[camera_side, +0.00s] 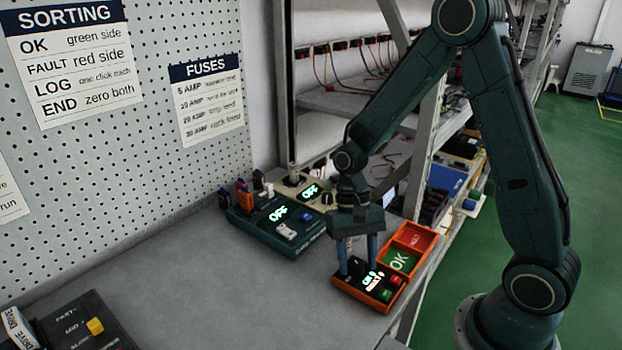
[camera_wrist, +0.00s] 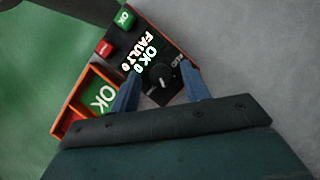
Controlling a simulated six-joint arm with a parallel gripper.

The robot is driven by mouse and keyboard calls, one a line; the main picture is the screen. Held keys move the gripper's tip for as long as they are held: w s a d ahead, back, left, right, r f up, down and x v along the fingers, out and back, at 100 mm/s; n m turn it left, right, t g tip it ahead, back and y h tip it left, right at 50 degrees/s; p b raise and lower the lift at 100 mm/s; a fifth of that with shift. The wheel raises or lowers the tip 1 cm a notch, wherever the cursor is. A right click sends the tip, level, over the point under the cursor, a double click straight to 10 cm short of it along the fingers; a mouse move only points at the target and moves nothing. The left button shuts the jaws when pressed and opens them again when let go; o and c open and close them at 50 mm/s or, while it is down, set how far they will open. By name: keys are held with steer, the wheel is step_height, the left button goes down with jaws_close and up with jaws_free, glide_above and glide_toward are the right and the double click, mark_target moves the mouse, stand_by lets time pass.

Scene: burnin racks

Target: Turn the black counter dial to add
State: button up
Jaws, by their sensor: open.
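The black counter dial (camera_wrist: 162,77) is a round knob with a pale pointer mark on the orange-edged counter box. In the wrist view it lies between the two blue fingers of my gripper (camera_wrist: 158,88), which are open with gaps at both sides. The counter box (camera_side: 369,286) sits near the bench's right edge. Its lit display (camera_wrist: 142,56) reads OK 0 and FAULT 0. A green button (camera_wrist: 124,18) and a red button (camera_wrist: 104,47) sit beside the display.
An orange tray (camera_side: 420,226) with a green OK side and a red side adjoins the box. A teal unit (camera_side: 270,224) showing OFF stands behind left. A black panel (camera_side: 80,322) with a yellow switch is at front left. The middle bench is clear.

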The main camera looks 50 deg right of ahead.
steer(key=c, duration=1)
steer(key=shift+n, duration=0.3)
steer(key=n+h, duration=0.1)
steer(key=n, duration=0.2)
steer(key=n+h, duration=0.1)
steer(key=n, duration=0.1)
steer(key=shift+w+a+n+g, duration=0.1)
steer(key=shift+a+n+g, duration=0.1)
steer(key=shift+n+g, duration=0.2)
steer(key=n+h, duration=0.2)
steer(key=n, duration=0.3)
steer(key=shift+a+n, duration=0.15)
steer(key=shift+n, duration=0.15)
steer(key=o, duration=1)
